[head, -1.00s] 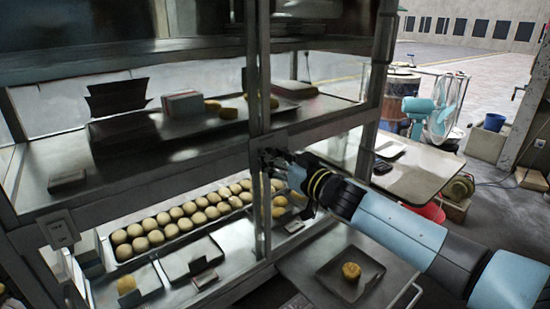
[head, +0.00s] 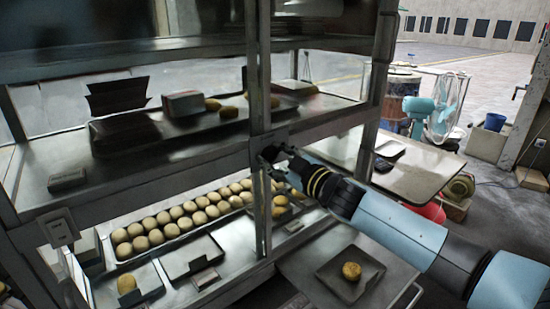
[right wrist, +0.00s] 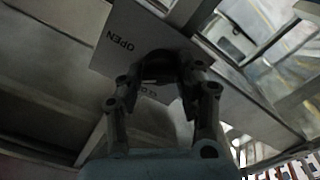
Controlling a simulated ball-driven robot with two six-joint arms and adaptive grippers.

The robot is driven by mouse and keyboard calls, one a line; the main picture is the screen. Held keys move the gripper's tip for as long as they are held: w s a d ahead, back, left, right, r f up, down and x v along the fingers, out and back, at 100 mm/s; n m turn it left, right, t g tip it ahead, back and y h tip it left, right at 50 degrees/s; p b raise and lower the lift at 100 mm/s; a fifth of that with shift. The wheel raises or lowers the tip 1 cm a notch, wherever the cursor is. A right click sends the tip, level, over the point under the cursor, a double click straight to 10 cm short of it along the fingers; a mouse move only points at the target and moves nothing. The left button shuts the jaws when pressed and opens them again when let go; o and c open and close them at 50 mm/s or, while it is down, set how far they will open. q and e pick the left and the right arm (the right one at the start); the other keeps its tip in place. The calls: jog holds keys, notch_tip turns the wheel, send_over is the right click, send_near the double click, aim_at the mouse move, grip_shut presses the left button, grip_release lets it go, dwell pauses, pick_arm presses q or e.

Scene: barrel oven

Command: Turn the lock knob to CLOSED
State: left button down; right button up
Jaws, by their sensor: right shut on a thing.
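The lock plate (right wrist: 125,40) is a pale plate in the right wrist view. It carries the word OPEN and a partly covered second word beginning with C. The lock knob (right wrist: 165,66) is a dark shape in front of the plate, largely hidden by my fingers. My right gripper (right wrist: 168,88) is shut on the knob, its two fingers on either side of it. In the head view my right gripper (head: 272,155) is at the cabinet's middle post, and the knob cannot be made out there. Which word the knob points to cannot be told. My left gripper is not in view.
The glass-and-metal cabinet (head: 200,150) holds trays of round buns (head: 185,215) on its lower shelf. A tray with one bun (head: 351,271) sits on a surface below my right arm. A side table (head: 425,168) and a blue fan (head: 440,110) stand to the right.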

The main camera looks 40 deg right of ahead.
jog(key=n, duration=0.5)
jog(key=shift+f+n+b, duration=0.15)
jog(key=shift+n+b, duration=0.15)
jog(key=shift+b, duration=0.05)
jog(key=n, duration=0.5)
jog(key=shift+f+b, duration=0.1)
jog(key=shift+b, duration=0.25)
jog(key=o, duration=1.1)
jog(key=shift+a, duration=0.1)
